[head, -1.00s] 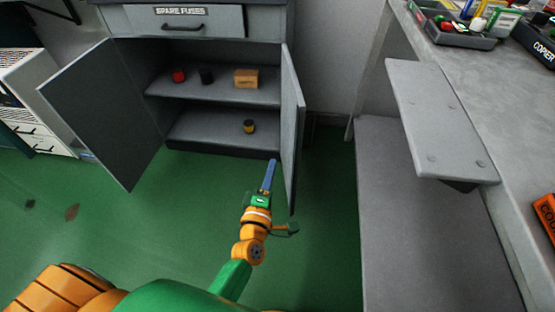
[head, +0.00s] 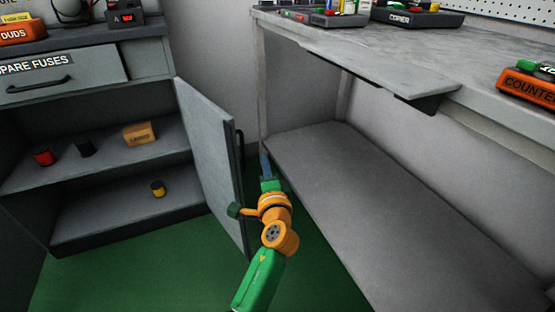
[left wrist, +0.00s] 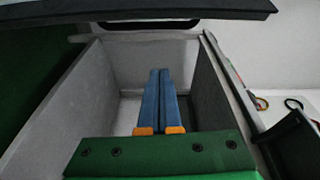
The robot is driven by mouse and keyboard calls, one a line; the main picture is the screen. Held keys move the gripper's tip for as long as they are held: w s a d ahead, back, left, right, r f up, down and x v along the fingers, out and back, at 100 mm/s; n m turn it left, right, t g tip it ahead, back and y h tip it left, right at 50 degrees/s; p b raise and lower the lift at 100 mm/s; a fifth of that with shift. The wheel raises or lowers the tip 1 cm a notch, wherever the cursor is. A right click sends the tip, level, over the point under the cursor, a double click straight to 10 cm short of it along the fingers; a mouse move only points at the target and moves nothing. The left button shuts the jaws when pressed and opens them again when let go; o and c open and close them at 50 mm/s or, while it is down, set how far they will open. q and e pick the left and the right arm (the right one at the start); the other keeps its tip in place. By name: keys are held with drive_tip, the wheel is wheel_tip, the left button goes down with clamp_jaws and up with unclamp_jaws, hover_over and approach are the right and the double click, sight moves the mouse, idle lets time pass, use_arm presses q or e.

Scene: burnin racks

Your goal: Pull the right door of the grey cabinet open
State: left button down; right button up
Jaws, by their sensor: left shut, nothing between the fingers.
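The grey cabinet (head: 62,97) stands at the left of the head view. Its right door (head: 208,150) stands open, swung out from the cabinet front, with its inner face in view. The dark door handle (head: 240,150) shows past the door's far edge, on the outer side. My left gripper (head: 265,166) is shut and empty, just right of the door on its outer side; I cannot tell whether it touches the door. Its blue fingers (left wrist: 160,100) lie together in the left wrist view. My right gripper is not in view.
A red item (head: 44,156), a black item (head: 85,147), a tan box (head: 139,134) and a yellow-black item (head: 158,188) sit on the cabinet shelves. A grey workbench with a low shelf (head: 370,190) stands close on the right. Green floor (head: 170,275) is clear in front.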

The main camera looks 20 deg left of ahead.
use_arm(q)
drive_tip(key=w+a+b, duration=0.1)
drive_tip(key=w+a, duration=0.3)
drive_tip(key=a, duration=0.3)
drive_tip(key=shift+r, duration=0.3)
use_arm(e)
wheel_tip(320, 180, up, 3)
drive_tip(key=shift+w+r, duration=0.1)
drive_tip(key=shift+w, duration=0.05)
use_arm(q)
drive_tip(key=shift+a, duration=0.1)
